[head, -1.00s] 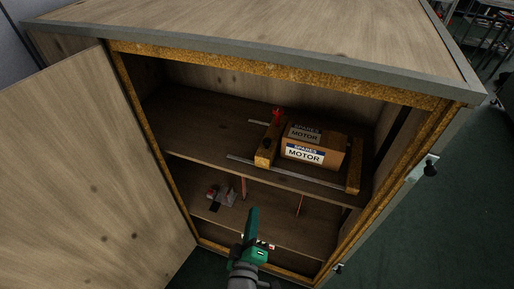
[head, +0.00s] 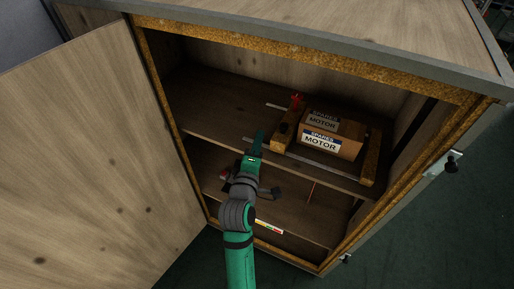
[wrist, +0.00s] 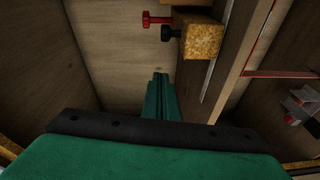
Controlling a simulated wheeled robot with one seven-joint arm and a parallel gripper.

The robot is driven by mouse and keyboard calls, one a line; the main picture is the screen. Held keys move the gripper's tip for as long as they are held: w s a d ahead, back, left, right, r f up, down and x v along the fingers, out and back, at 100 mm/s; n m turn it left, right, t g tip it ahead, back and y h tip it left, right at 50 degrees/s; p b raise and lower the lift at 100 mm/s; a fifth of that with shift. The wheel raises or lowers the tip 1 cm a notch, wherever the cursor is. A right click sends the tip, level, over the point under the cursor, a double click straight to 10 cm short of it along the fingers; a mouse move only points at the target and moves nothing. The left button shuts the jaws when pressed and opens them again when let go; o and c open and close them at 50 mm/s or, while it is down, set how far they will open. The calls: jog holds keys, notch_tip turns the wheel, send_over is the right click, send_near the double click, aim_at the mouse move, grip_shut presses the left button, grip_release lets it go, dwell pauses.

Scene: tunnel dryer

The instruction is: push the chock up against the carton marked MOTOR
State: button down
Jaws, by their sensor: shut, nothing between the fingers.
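The carton marked MOTOR (head: 338,145) sits on the upper shelf of the open cabinet, labels facing out and up. The wooden chock (head: 284,138) stands at its left side, with a red knob and a dark knob on it; I cannot tell whether it touches the carton. In the wrist view the chock's end (wrist: 203,41) shows near the top, with the knobs on its left. My gripper (head: 258,142) is shut and empty, at the shelf just left of the chock, apart from it. Its green fingers (wrist: 160,90) point into the cabinet in the wrist view.
Another wooden block (head: 371,160) stands right of the carton. Metal rails (head: 316,165) run along the upper shelf. The lower shelf (head: 225,195) holds small items. The cabinet door (head: 100,150) is open on the left. The upper shelf left of my gripper is clear.

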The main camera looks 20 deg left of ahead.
aim_at(273, 139)
jog(key=w, duration=0.3)
jog(key=shift+w+a, duration=0.15)
jog(key=shift+a, duration=0.2)
jog(key=shift+w+d+f, duration=0.2)
jog(key=shift+w+d, duration=0.5)
jog(key=shift+d, duration=0.2)
jog(key=shift+w+d+f, duration=0.1)
jog(key=shift+w+d, duration=0.1)
jog(key=shift+d, duration=0.15)
jog(key=shift+w+d, duration=0.2)
jog(key=shift+d, duration=0.3)
